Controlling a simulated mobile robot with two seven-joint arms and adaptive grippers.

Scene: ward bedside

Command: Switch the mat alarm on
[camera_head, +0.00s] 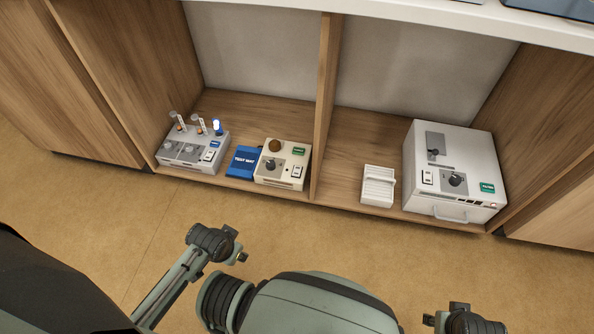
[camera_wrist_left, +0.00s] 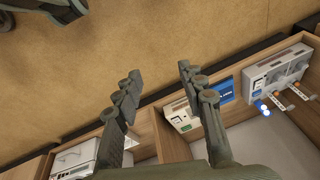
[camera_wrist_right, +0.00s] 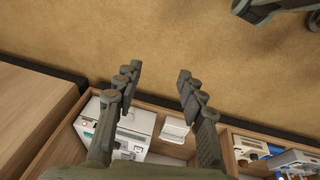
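The mat alarm, a cream box (camera_head: 283,166) with a brown dome, a dark knob, a green label and a white rocker switch (camera_head: 297,171), stands on the cabinet's low shelf, left of the divider. The switch's position is too small to tell. The blue test mat (camera_head: 243,160) lies against its left side. The alarm also shows in the left wrist view (camera_wrist_left: 181,114), beyond my fingers. My left gripper (camera_wrist_left: 160,82) is open and empty, above the floor in front of the cabinet, apart from the alarm. My right gripper (camera_wrist_right: 157,80) is open and empty, further right.
A grey device (camera_head: 190,152) with tubes and a blue light stands left of the mat. Right of the wooden divider (camera_head: 326,100) are a small white slatted block (camera_head: 378,186) and a large white box (camera_head: 455,170) with a knob and switch. The floor in front is clear.

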